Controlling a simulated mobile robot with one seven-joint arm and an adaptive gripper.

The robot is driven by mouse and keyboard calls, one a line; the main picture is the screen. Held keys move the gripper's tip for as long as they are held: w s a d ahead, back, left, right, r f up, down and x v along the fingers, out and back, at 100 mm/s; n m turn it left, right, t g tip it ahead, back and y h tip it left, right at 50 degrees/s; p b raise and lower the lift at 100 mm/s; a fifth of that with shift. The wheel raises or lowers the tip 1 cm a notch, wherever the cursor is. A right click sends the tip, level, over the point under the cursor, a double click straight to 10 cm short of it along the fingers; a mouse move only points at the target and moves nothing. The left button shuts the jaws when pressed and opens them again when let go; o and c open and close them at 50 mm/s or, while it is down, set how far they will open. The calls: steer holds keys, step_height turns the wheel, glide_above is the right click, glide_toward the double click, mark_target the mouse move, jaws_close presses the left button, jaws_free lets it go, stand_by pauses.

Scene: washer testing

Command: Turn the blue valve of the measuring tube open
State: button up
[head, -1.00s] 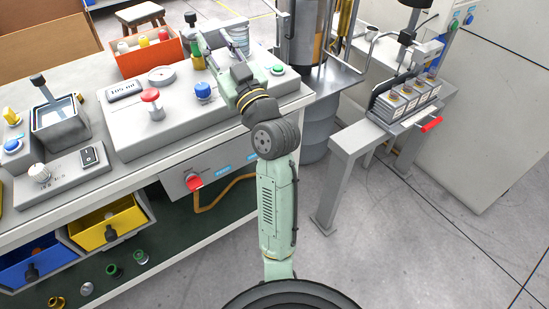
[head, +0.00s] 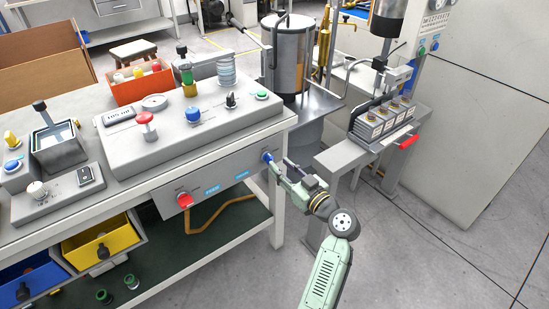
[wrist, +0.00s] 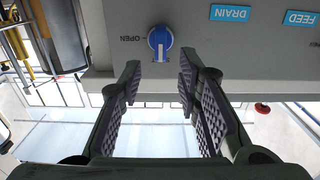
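The blue valve (head: 268,157) sits on the front panel of the bench, near its right corner. In the wrist view the blue valve (wrist: 160,40) is a round knob with a pale upright bar, and the word OPEN is printed to its left. My gripper (head: 277,170) is at the panel, close in front of the valve. In the wrist view my gripper (wrist: 160,78) is open and empty, its two fingers on either side of the valve's line. The fingertips appear just short of the knob; contact cannot be told.
A red valve (head: 185,200) is on the same panel to the left, with an orange hose (head: 220,222) below. DRAIN (wrist: 231,13) and FEED (wrist: 302,18) labels lie right of the knob in the wrist view. A metal stand (head: 345,158) is to the right.

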mark_target(273, 159)
steer(key=shift+p+x, duration=0.35)
steer(key=shift+x, duration=1.6)
steer(key=shift+c, duration=0.3)
jaws_close()
